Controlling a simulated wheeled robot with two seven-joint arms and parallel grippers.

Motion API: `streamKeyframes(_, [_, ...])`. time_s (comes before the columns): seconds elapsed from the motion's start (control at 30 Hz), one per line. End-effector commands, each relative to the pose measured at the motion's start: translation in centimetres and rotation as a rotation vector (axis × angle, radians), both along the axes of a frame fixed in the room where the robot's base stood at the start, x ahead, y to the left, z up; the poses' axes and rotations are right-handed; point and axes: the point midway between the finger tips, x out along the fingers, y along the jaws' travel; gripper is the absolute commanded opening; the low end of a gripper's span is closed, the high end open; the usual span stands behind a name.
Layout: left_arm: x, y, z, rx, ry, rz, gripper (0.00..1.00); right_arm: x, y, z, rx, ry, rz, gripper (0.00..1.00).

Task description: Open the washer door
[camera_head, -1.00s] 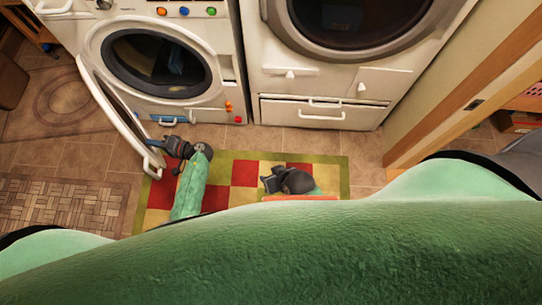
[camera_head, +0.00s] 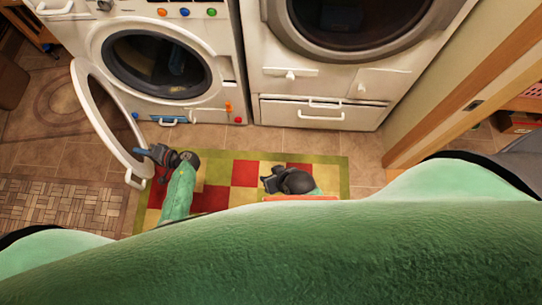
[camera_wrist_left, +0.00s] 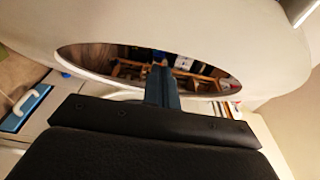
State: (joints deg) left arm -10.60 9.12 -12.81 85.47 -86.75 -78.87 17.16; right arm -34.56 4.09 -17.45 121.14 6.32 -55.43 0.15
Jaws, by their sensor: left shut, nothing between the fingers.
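The white washer (camera_head: 225,35) stands at the back left with its round drum opening (camera_head: 158,64) exposed. Its door (camera_head: 97,100), a white ring with dark glass, is swung well out to the left, with a handle (camera_head: 134,180) at its lower end. My left gripper (camera_head: 143,152) is shut and empty, at the inner side of the door near its free edge; I cannot tell if it touches. In the left wrist view, the closed fingers (camera_wrist_left: 160,86) point at the door's glass (camera_wrist_left: 205,72). My right gripper (camera_head: 270,182) is above the mat; its fingers are too small to read.
A second white front-loading machine (camera_head: 375,85) with a drawer handle stands to the right. A coloured checkered mat (camera_head: 245,172) lies on the tiled floor. A wooden door frame (camera_head: 465,85) is at the right. Tiled floor (camera_head: 60,135) left of the door is clear.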

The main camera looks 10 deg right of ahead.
Motion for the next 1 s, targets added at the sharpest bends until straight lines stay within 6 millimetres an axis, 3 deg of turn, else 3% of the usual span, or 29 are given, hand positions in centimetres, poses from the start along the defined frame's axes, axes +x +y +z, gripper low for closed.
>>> streamKeyframes(0.53, [-2.3, 5.6, 0.0, 0.000, 0.001, 0.000, 0.00, 0.0, 0.0, 0.1, 0.000, 0.000, 0.000, 0.36])
streamKeyframes(1.0, [-2.6, 6.8, 0.0, 0.001, 0.000, 0.000, 0.00, 0.0, 0.0, 0.0, 0.000, 0.000, 0.000, 0.36])
